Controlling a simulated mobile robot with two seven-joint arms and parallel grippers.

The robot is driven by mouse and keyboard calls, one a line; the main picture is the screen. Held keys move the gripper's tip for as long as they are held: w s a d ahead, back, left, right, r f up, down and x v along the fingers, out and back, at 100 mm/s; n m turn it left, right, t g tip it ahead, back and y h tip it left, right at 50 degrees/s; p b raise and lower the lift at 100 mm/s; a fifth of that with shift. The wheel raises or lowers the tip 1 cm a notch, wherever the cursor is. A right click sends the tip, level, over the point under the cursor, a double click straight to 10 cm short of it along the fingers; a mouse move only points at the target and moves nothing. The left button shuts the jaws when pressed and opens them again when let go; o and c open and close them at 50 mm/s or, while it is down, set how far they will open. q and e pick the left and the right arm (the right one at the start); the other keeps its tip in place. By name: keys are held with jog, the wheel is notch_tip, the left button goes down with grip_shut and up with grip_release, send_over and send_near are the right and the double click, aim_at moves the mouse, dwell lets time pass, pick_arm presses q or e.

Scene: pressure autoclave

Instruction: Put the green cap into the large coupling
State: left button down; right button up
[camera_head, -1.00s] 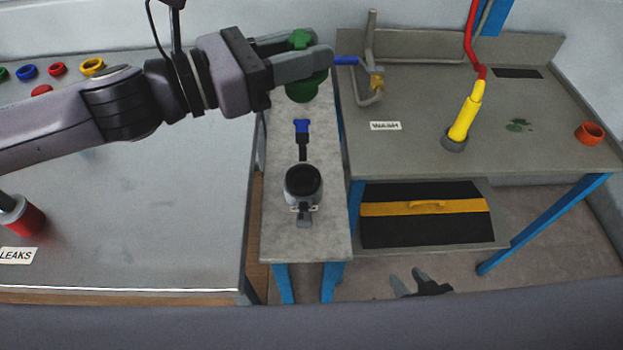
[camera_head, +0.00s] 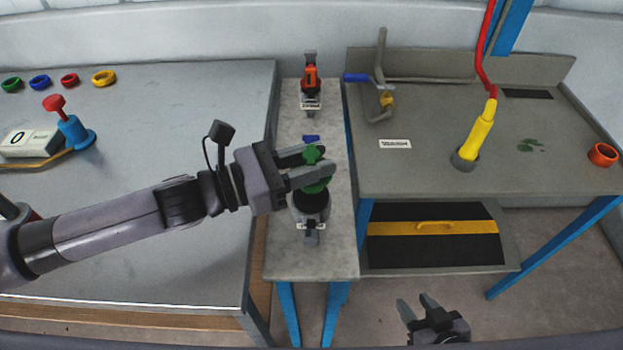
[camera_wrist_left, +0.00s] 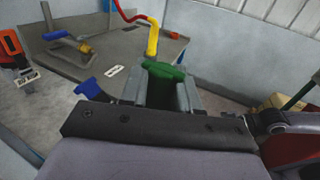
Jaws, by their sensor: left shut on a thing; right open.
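My left gripper (camera_head: 320,166) is shut on the green cap (camera_head: 316,184), above the narrow grey bench. The cap also shows between the fingers in the left wrist view (camera_wrist_left: 164,70). The large coupling (camera_head: 311,205), a grey body with a round black mouth, stands on the bench just below and in front of the cap in the head view. The cap and fingers partly cover its far side and its blue-handled clamp (camera_head: 311,138). Whether the cap touches the coupling cannot be told. My right gripper (camera_head: 418,304) is open and empty, low at the bottom right.
A smaller orange fitting (camera_head: 311,80) stands at the bench's far end. The right table holds a bent pipe with a blue handle (camera_head: 356,77), a yellow nozzle (camera_head: 474,135) and an orange ring (camera_head: 603,155). Several coloured rings lie on the left table's far edge.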

pick_arm(q)
jog(key=shift+f, duration=2.3)
jog(key=shift+f+b, duration=0.35)
jog(key=c, duration=0.8)
grip_release()
jog(key=shift+r, duration=0.1)
jog(key=shift+r+p, duration=0.25)
jog(key=shift+p, duration=0.05)
jog(key=shift+s+a, duration=0.1)
jog(key=shift+a, duration=0.15)
jog(key=b+v, duration=0.2)
jog(key=v, duration=0.9)
jog(key=shift+s+a, duration=0.1)
jog(key=shift+a, duration=0.1)
